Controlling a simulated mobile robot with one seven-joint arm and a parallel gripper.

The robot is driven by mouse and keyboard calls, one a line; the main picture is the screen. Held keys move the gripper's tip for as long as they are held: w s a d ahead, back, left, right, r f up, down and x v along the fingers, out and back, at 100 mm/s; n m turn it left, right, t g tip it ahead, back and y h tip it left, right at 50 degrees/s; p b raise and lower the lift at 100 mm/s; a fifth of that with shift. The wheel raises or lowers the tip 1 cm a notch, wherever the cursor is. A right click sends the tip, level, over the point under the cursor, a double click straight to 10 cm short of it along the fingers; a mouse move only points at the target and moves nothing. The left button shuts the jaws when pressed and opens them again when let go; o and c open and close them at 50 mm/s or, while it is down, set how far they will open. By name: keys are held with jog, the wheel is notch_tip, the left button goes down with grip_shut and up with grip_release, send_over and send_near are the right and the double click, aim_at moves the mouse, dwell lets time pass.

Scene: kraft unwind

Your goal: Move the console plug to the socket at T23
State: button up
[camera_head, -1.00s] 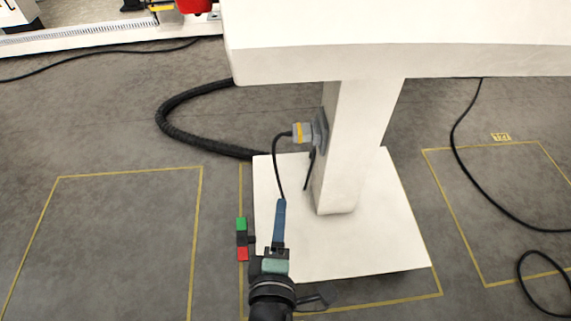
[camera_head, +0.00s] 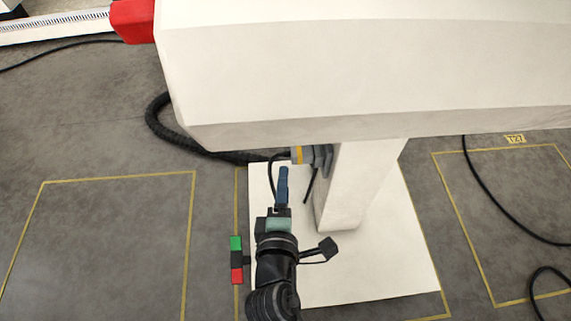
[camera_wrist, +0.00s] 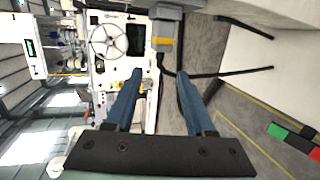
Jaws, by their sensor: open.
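The console plug (camera_head: 297,154) is a grey connector with a yellow band. It sits at a dark grey socket (camera_head: 321,157) on the left side of the white console's column, with a black cable hanging from it. In the wrist view the plug (camera_wrist: 164,36) shows beyond my fingertips, near the top. My gripper (camera_head: 283,170) has blue fingers and is just below and left of the plug. In the wrist view my gripper (camera_wrist: 159,76) is open, with nothing between the fingers. No socket marked T23 can be made out.
The white console body (camera_head: 350,75) overhangs the plug. Its base plate (camera_head: 370,280) lies below. A green, black and red block (camera_head: 236,260) stands left of my arm. A thick black hose (camera_head: 165,125) runs behind. A floor label (camera_head: 515,139) at right is hard to read.

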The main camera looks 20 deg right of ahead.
aim_at(287, 156)
jog(key=b+x, duration=0.2)
jog(key=x, duration=0.6)
jog(key=shift+a, duration=0.1)
grip_shut()
jog(key=shift+w+a+b, duration=0.15)
jog(key=shift+a+b, duration=0.2)
jog(key=shift+b, duration=0.05)
dwell(1.9)
jog(key=a, duration=0.1)
jog(key=w+a+b, duration=0.1)
jog(key=a, duration=0.1)
jog(key=a+b, duration=0.1)
jog(key=a, duration=0.1)
jog(key=shift+w+a, duration=0.2)
jog(key=shift+w, duration=0.05)
dwell(0.6)
